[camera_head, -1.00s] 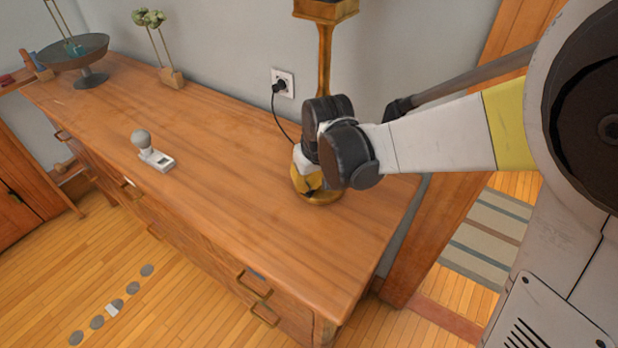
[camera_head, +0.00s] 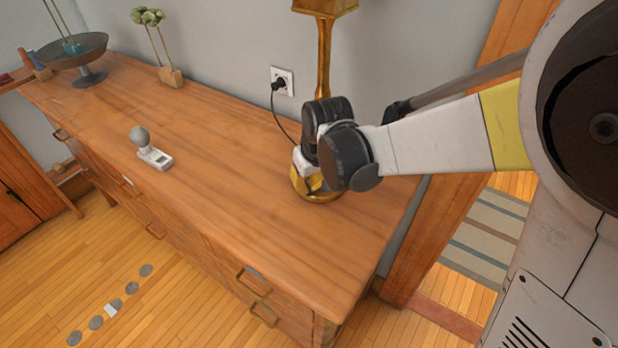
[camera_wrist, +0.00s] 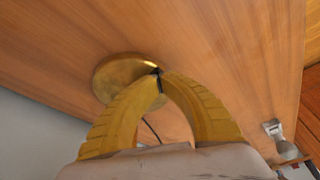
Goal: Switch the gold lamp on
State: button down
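The gold lamp (camera_head: 324,60) stands upright near the back edge of the wooden dresser, by the wall. The top of the picture cuts off its upper part. My gripper (camera_head: 311,186) is at its round base, and my wrist hides part of the lower stem. In the wrist view the gold base (camera_wrist: 112,76) lies behind the fingertips. The yellow fingers of my gripper (camera_wrist: 158,76) curve together and their dark tips meet, with nothing seen between them. I cannot tell whether the tips touch the base. No switch can be made out, and no glow shows.
The dresser top (camera_head: 220,150) is clear left of the lamp. A small grey-white device with a ball (camera_head: 150,150) stands near its front edge. A black cord runs from the lamp to a wall socket (camera_head: 283,82). A plant block (camera_head: 170,76) and dark bowl (camera_head: 88,78) stand further left.

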notch_tip(320, 180, up, 5)
jog(key=p, duration=0.4)
dwell(0.3)
jog(key=s+d+r+m+t, duration=0.2)
jog(key=s+d+r, duration=0.3)
jog(key=s+d, duration=0.2)
jog(key=s+d+r+m+t+h, duration=0.1)
jog(key=s+d+r, duration=0.3)
jog(key=s+d, duration=0.4)
jog(key=shift+s+r+m+t, duration=0.45)
jog(key=shift+s+m, duration=0.25)
jog(key=shift+s, duration=0.25)
